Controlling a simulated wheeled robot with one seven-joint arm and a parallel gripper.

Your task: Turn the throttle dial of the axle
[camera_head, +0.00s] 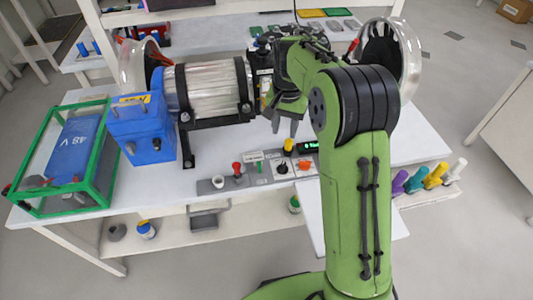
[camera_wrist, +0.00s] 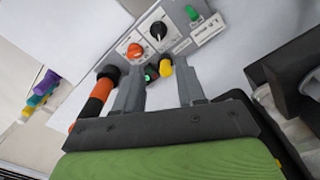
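The control panel (camera_head: 230,183) lies along the front of the table below the axle (camera_head: 212,90). It carries a black dial (camera_head: 282,168) and an orange dial (camera_head: 304,164), also seen in the wrist view as the black dial (camera_wrist: 158,30) and the orange dial (camera_wrist: 134,50). I cannot read which dial is the throttle. My gripper (camera_head: 285,123) hangs above and behind the panel with its fingers apart and empty. In the wrist view, my gripper (camera_wrist: 158,72) has a yellow knob (camera_wrist: 165,67) showing between its fingertips, and both dials lie beyond them.
An orange-and-black handle (camera_wrist: 94,101) is close beside the left finger in the wrist view. A blue box (camera_head: 143,128) and a green-framed battery case (camera_head: 68,157) stand at left.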

